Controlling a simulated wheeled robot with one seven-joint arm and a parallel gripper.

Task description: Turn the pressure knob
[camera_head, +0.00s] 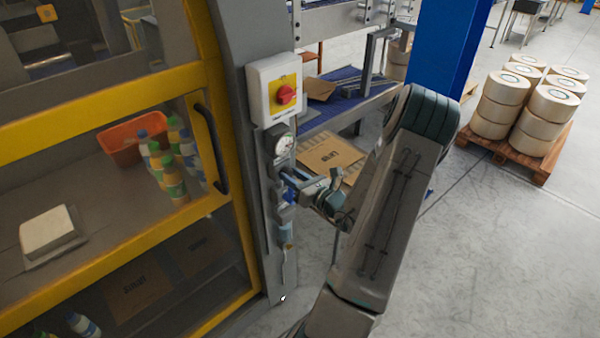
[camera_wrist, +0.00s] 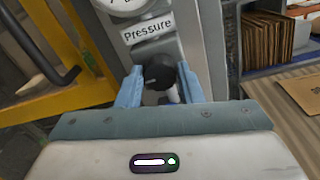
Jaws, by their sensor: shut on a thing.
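The black pressure knob (camera_wrist: 159,72) sits on the grey post, below a label reading "Pressure" (camera_wrist: 149,28) in the wrist view. My gripper (camera_wrist: 160,85) has its blue fingers on either side of the knob and is shut on it. In the head view my gripper (camera_head: 288,184) reaches the post from the right, and the knob is hidden there behind the fingers. A round gauge (camera_head: 282,143) is mounted above the gripper.
A red switch (camera_head: 286,95) on a yellow and white box is above the gauge. The yellow-framed machine door with a black handle (camera_head: 211,150) is to the left. A cardboard sheet (camera_head: 331,156) lies behind my arm.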

